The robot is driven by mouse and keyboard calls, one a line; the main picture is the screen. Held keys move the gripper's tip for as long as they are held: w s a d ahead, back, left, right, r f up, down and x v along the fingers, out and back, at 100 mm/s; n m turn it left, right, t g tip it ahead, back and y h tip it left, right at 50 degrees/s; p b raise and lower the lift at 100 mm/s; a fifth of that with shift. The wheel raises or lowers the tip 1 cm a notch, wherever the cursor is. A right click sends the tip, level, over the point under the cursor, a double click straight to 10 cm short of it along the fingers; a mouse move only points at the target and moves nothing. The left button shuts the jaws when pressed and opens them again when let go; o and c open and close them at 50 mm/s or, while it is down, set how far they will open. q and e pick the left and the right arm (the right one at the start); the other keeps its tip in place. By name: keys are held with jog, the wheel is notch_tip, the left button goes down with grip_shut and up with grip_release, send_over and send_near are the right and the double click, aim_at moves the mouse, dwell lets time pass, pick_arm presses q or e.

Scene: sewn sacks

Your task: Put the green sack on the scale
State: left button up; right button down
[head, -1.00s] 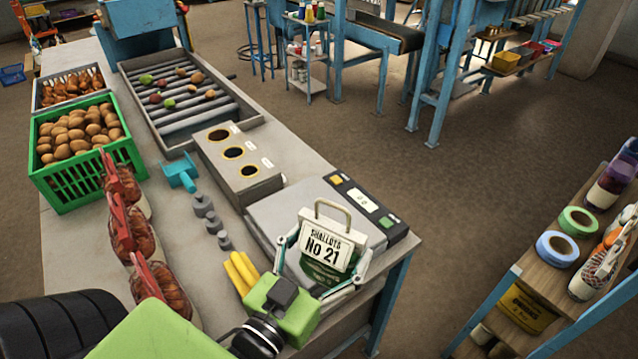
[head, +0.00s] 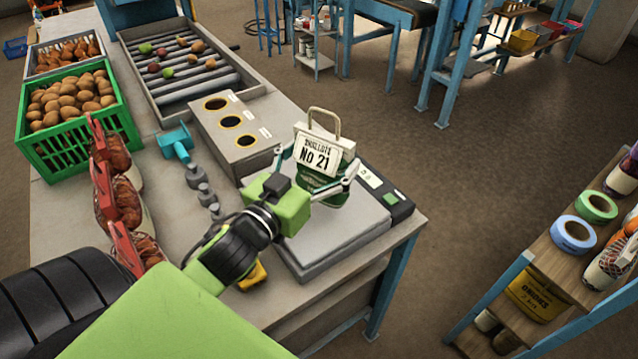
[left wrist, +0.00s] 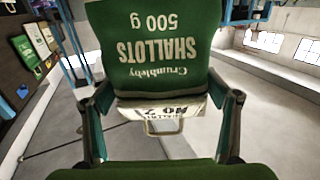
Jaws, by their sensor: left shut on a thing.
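The green sack (head: 318,184) has a white top with a "Shallots No 21" label and a pale loop handle. It is upright over the far part of the scale's grey plate (head: 335,235); I cannot tell whether its base touches the plate. My left gripper (head: 314,172) has one finger on each side of the sack and is shut on it. In the left wrist view the sack (left wrist: 160,45) appears upside down between both fingers (left wrist: 163,108). The scale's dark display strip (head: 385,195) runs along its right side. My right gripper is out of view.
A grey block with round holes (head: 232,140) stands left of the scale. Grey weights (head: 197,180), a teal scoop (head: 176,142) and red-topped net bags (head: 115,195) lie farther left. A green crate of potatoes (head: 80,160) is behind them. A shelf (head: 545,255) stands right, across open floor.

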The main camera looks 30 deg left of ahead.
aim_at(319, 158)
pick_arm(q)
jog(key=shift+w+a+f, duration=0.6)
jog(key=shift+a+f, duration=0.1)
jog(key=shift+f, duration=0.1)
jog(key=shift+w+a+f, duration=0.25)
jog(key=shift+f, duration=0.25)
notch_tip(319, 158, down, 2)
jog(key=shift+w+a+f+p, duration=0.1)
jog(key=shift+f+p, duration=0.05)
jog(key=shift+p, duration=0.35)
jog(key=shift+f, duration=0.5)
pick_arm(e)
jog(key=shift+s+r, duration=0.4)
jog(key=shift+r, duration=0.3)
pick_arm(q)
jog(key=o, duration=1.2)
jog(key=shift+f, duration=0.3)
jog(key=shift+c, duration=0.2)
jog(key=o, duration=0.4)
jog(key=shift+o, duration=0.2)
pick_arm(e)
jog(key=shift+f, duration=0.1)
pick_arm(q)
jog(key=shift+s+r, duration=0.1)
jog(key=shift+s, duration=0.1)
